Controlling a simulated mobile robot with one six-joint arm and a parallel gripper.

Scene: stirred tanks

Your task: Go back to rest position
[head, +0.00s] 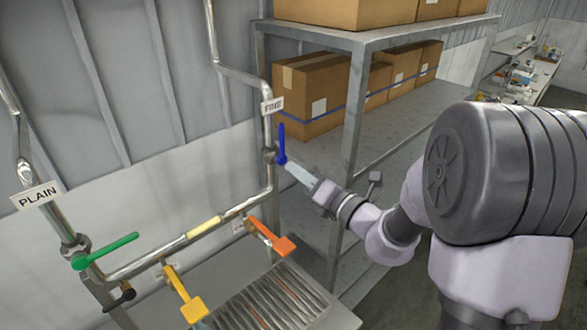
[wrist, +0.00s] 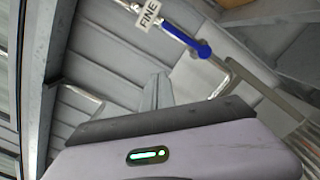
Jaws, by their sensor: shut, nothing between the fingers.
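My gripper (head: 291,168) is at the end of my arm in the middle of the head view, with its fingers shut and nothing between them. Its fingertips appear right by the lower end of the upright blue valve handle (head: 281,140); I cannot tell whether they touch. The handle is on the pipe under the FINE label (head: 272,106). In the wrist view my gripper's fingers (wrist: 157,92) point up the picture, and the blue handle (wrist: 190,40) shows beyond them, to the upper right, near the FINE label (wrist: 149,16).
A grey shelf (head: 350,125) with cardboard boxes (head: 308,92) stands right behind the gripper. A green handle (head: 105,250), a yellow handle (head: 183,293) and an orange handle (head: 270,236) sit on the lower pipes at left, above a ribbed metal grate (head: 270,300). A PLAIN label (head: 37,196) hangs at far left.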

